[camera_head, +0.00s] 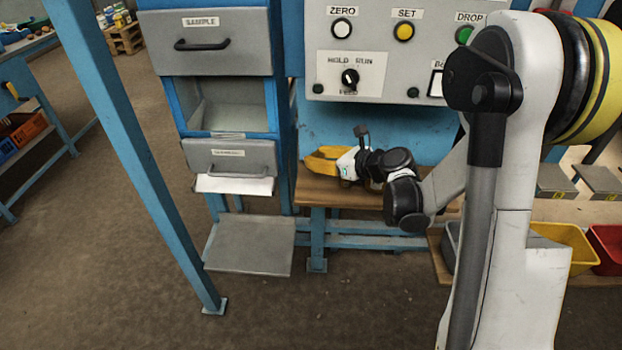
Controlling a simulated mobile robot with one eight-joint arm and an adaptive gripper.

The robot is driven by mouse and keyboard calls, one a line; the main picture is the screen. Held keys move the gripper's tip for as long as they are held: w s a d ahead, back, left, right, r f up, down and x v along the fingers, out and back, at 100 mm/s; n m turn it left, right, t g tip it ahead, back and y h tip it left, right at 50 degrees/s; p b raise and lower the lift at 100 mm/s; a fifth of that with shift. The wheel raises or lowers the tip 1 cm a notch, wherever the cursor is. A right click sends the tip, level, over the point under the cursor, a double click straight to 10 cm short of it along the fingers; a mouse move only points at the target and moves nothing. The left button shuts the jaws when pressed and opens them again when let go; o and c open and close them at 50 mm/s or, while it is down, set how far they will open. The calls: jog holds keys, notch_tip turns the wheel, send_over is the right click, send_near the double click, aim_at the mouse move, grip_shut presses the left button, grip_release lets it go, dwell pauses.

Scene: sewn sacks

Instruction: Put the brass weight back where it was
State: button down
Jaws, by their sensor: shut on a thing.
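My gripper (313,158), with yellow fingers pointing left, is low over the wooden bench top, just right of the blue cabinet. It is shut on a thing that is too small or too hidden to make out. I cannot pick out the brass weight anywhere in this view, so I cannot tell whether it is the thing held.
The blue cabinet (282,140) has a closed SAMPLE drawer (255,42), an open bay (232,108) and a lower drawer front (262,157). A grey plate (249,246) lies low before it. A control panel (385,60) hangs above the wooden bench (340,197). A blue post (135,135) stands left.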

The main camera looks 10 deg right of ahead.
jog(key=shift+a+f+b, duration=0.1)
jog(key=shift+f+b, duration=0.95)
jog(key=shift+f, duration=1.7)
jog(key=shift+f, duration=0.1)
jog(key=c, duration=1)
grip_release()
